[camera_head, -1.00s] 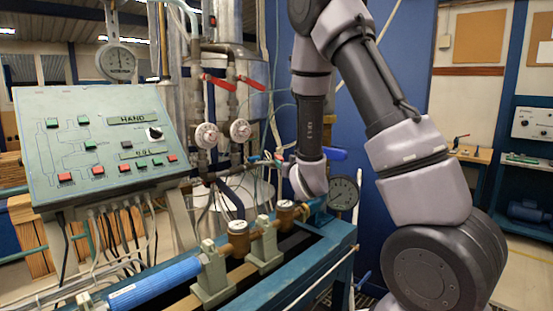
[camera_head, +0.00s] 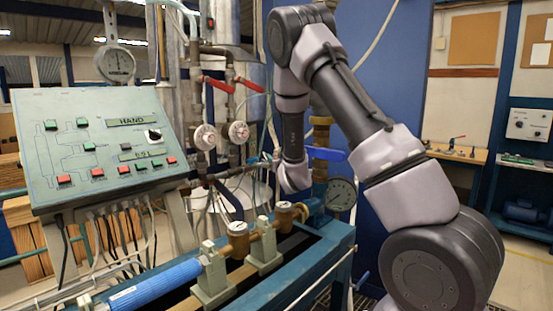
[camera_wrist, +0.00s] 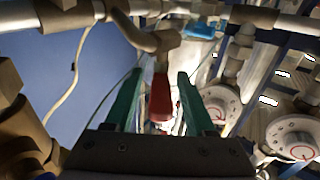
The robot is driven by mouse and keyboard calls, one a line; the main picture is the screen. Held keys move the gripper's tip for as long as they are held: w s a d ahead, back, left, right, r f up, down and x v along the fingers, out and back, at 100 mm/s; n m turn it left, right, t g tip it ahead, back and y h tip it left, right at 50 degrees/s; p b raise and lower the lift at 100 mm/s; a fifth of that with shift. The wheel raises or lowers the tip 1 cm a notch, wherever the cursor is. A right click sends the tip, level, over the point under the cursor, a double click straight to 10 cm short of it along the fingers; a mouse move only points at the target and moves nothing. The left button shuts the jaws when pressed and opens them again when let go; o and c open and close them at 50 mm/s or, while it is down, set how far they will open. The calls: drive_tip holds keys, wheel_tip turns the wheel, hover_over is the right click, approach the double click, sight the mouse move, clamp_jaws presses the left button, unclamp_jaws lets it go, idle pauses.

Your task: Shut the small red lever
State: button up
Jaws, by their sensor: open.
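In the wrist view, a small red lever (camera_wrist: 160,98) hangs from a grey pipe fitting. It lies between the two green fingers of my gripper (camera_wrist: 159,80). The fingers are open, with a gap showing on each side of the lever. I cannot tell how deep the lever sits between them. In the head view, my arm's wrist end is beside the pipework above the blue bench, and the gripper and this lever cannot be made out. Two longer red levers, left (camera_head: 218,84) and right (camera_head: 249,85), sit higher on the vertical pipes.
A blue handle (camera_head: 326,154) is beside my wrist. A dial gauge (camera_head: 341,194) stands right. A button panel (camera_head: 95,150) is at left. Pipes crowd the gripper.

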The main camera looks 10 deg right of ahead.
drive_tip(key=shift+w, duration=0.1)
clamp_jaws()
idle(1.4)
